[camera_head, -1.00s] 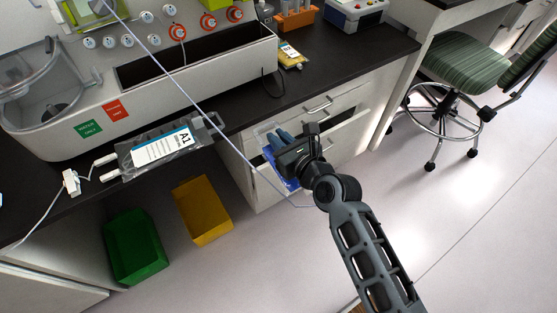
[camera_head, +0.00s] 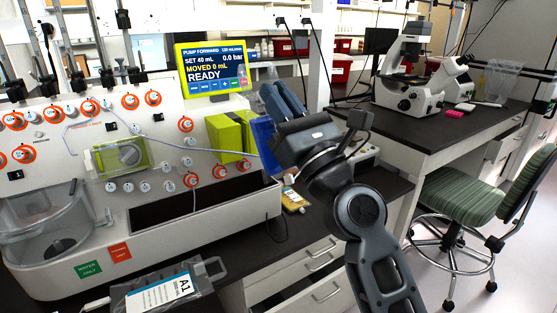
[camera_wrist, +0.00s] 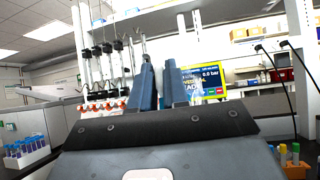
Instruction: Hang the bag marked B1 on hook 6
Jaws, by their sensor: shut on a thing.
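My gripper (camera_head: 273,90) is raised in front of the bench, its blue-grey fingers pointing up. In the wrist view its two fingers (camera_wrist: 158,68) stand close together. Upright rods with dark clamps (camera_head: 122,20) stand at the upper left, and also in the wrist view (camera_wrist: 107,50). I cannot read hook numbers, so hook 6 cannot be singled out.
A bag marked A1 (camera_head: 168,292) lies on the dark bench at lower left. The white machine (camera_head: 105,215) has a lit screen (camera_head: 213,70) and a lime-green block (camera_head: 231,136). A microscope (camera_head: 408,85) stands on the right bench, and a green chair (camera_head: 468,190) is at right.

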